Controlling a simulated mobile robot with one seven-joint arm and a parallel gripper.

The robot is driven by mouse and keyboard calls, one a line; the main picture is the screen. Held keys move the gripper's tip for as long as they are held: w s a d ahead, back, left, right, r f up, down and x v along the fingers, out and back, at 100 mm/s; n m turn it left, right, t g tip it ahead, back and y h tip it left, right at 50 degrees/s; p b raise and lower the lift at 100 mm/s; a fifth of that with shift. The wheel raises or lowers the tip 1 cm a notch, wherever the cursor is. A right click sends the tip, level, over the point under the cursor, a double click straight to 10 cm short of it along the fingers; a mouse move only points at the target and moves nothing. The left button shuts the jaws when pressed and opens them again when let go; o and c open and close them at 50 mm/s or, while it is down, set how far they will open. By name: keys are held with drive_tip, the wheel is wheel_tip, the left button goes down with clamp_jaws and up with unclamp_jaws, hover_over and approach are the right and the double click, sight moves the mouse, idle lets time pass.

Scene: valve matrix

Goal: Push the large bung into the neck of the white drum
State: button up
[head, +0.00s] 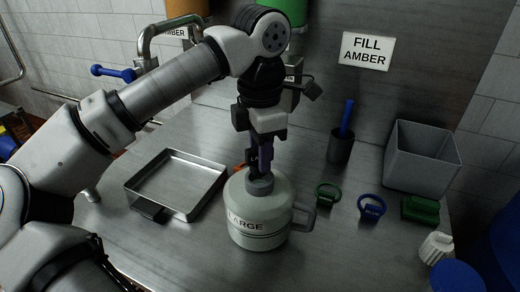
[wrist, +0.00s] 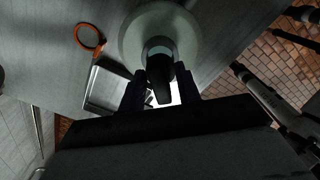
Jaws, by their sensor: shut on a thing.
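The white drum (head: 262,230), a pale jug-like vessel with a side handle, stands on the steel bench; its label reads "LARGE". Its grey neck (head: 260,186) is at the top. My gripper (head: 260,158) points down right above the neck and is shut on a dark bung, mostly hidden by the fingers in the head view. In the wrist view the bung (wrist: 160,84) shows between the fingertips (wrist: 160,95), in line with the drum's round top (wrist: 130,35). I cannot tell how far the bung sits in the neck.
A shallow metal tray (head: 136,196) lies left of the drum. An orange ring (wrist: 90,38) lies close behind it. Green (head: 328,193) and blue (head: 372,207) ring-handled pieces, a dark cup (head: 340,148) and a grey bin (head: 424,172) stand to the right.

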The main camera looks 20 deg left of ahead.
drive_tip(key=shift+f+b, duration=1.55)
drive_tip(key=shift+f, duration=0.25)
idle(0.8)
drive_tip(key=shift+r, duration=0.15)
drive_tip(key=shift+r+p, duration=2.35)
drive_tip(key=shift+r, duration=0.95)
drive_tip(key=shift+s, duration=0.1)
